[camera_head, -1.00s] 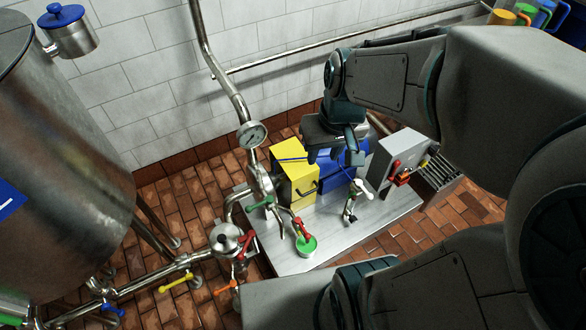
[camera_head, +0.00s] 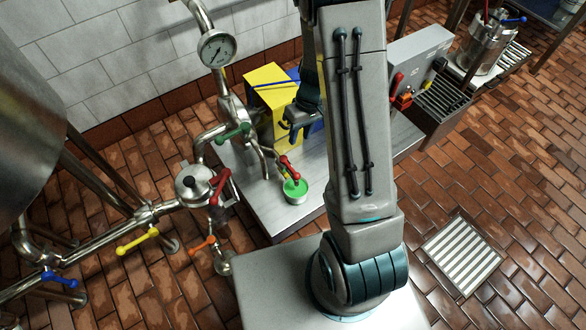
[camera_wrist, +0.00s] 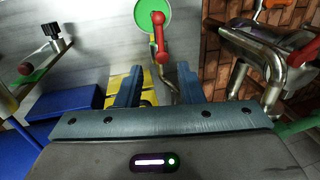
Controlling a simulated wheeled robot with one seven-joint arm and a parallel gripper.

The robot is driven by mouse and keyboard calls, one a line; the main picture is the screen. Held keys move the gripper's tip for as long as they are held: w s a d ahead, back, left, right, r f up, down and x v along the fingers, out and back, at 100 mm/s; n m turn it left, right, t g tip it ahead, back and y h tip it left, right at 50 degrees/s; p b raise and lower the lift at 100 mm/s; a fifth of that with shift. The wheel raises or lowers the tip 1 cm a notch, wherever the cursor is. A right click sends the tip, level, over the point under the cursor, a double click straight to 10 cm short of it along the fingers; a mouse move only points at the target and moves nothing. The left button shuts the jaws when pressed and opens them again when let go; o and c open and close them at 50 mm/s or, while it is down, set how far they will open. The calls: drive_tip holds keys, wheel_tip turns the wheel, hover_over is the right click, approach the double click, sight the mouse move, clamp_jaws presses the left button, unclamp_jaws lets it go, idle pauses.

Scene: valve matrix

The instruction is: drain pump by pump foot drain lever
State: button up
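Several coloured levers are in view, and none carries a readable label, so I cannot tell for sure which is the pump foot drain lever. A red lever (camera_head: 290,168) sits on a thin spout above a green-topped cup (camera_head: 296,190) on the grey plinth. In the wrist view, that red lever (camera_wrist: 160,38) and green cup (camera_wrist: 152,12) lie beyond my fingertips. An orange lever (camera_head: 203,243) is low beside the round steel pump-like body (camera_head: 193,181). My gripper (camera_head: 290,128) is in front of the yellow box; its fingers (camera_wrist: 160,80) are apart and empty.
A yellow box (camera_head: 265,90) stands close behind my gripper. A red lever (camera_head: 220,186), a green lever (camera_head: 233,132), a yellow lever (camera_head: 138,241) and a blue lever (camera_head: 60,279) sit on the pipework. A gauge (camera_head: 215,49) stands above. Tiled floor is free at right.

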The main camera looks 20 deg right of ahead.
sight(292, 168)
drive_tip(key=f+b, duration=0.1)
drive_tip(key=f, duration=0.3)
drive_tip(key=a+f+b, duration=0.1)
drive_tip(key=f+b, duration=0.1)
drive_tip(key=f, duration=0.3)
drive_tip(key=a+f+b, duration=0.1)
drive_tip(key=f+b, duration=0.1)
drive_tip(key=f, duration=0.2)
drive_tip(key=shift+s+a+f, duration=0.25)
drive_tip(key=shift+s, duration=0.15)
clamp_jaws()
